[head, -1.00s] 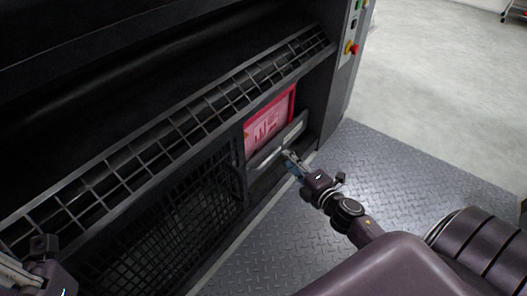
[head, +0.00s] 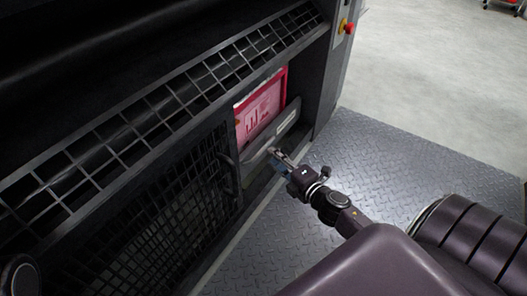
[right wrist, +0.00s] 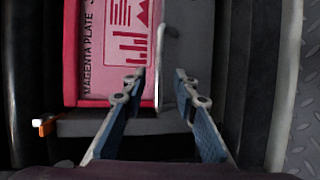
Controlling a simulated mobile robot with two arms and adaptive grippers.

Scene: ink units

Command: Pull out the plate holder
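The plate holder (head: 286,122) is a grey panel low in the dark machine, with a pale metal handle (right wrist: 159,55) on its front. Behind its edge stands a pink-red plate (head: 258,108), marked "MAGENTA PLATE" in the right wrist view (right wrist: 98,50). My right gripper (head: 274,155) is at the holder's front, by its near end. In the right wrist view its two blue-padded fingers (right wrist: 158,90) are apart, one on each side of the handle's line, with a gap on both sides. Only a round dark part of my left arm shows at the lower left; its gripper is out of view.
A black mesh guard (head: 185,215) lies left of the holder, and a black grid rail (head: 180,95) runs above. A red emergency button (head: 347,27) is on the machine's side post. The diamond-plate floor (head: 390,165) to the right is clear.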

